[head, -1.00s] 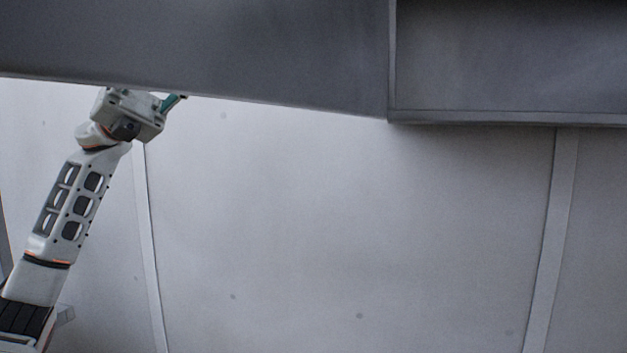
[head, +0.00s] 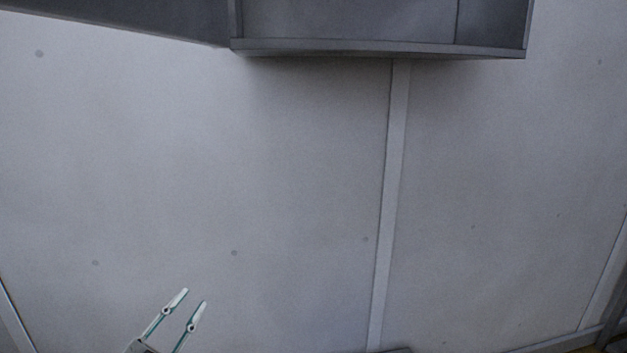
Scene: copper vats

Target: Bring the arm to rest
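My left gripper (head: 186,297) shows at the bottom left of the head view. Its two pale fingers with green edges stand apart and point up and to the right. Nothing is between them. Only the fingers and a bit of the gripper's body show; the rest of the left arm is below the picture's edge. My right gripper is not in the picture.
A pale panelled wall (head: 250,160) fills most of the view, with a vertical strip (head: 390,190) right of the middle. A grey open box-like unit (head: 380,47) hangs along the top. No object shows close to the fingers.

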